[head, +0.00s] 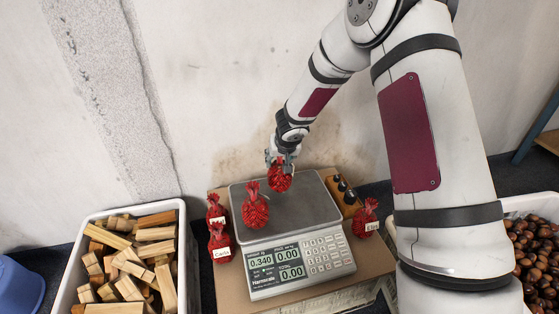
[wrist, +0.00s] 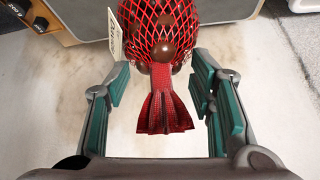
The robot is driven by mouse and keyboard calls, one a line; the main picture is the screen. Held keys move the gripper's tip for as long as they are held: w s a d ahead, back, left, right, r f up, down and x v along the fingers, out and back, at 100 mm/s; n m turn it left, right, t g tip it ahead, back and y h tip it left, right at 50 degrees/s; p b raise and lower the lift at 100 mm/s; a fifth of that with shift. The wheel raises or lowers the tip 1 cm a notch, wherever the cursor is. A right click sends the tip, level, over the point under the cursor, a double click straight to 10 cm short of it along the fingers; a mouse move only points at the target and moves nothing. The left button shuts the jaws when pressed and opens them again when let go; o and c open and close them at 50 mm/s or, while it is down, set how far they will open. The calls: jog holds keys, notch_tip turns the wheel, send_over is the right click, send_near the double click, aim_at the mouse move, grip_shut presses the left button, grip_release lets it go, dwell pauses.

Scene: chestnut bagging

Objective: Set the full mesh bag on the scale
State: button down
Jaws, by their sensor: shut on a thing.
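My gripper (head: 282,158) is shut on a red mesh bag of chestnuts (head: 279,181), at the back of the scale's plate in the head view. In the wrist view the round mesh body of the held bag (wrist: 165,35) is at the top, with its gathered red neck between the fingers (wrist: 162,98). A pale tag is at its left side. Whether the held bag touches the plate I cannot tell. The scale (head: 309,207) has a grey plate and a display reading 0.340. Another red mesh bag (head: 255,209) sits on the plate, left of the held one.
Two tagged red bags, the back one (head: 215,210) and the front one (head: 219,244), stand left of the scale; another (head: 366,218) stands right. A wooden block with dark knobs (head: 346,195) adjoins the scale. A white crate of wood (head: 178,219) and a chestnut bin (head: 541,202) flank the cardboard-coloured stand.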

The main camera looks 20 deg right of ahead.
aim_at(280, 164)
jog(key=shift+w+f, duration=0.2)
jog(key=shift+w, duration=0.25)
jog(key=shift+f+b, duration=0.8)
jog(key=shift+f, duration=0.95)
jog(key=c, duration=0.7)
grip_release()
jog(key=shift+c, duration=0.2)
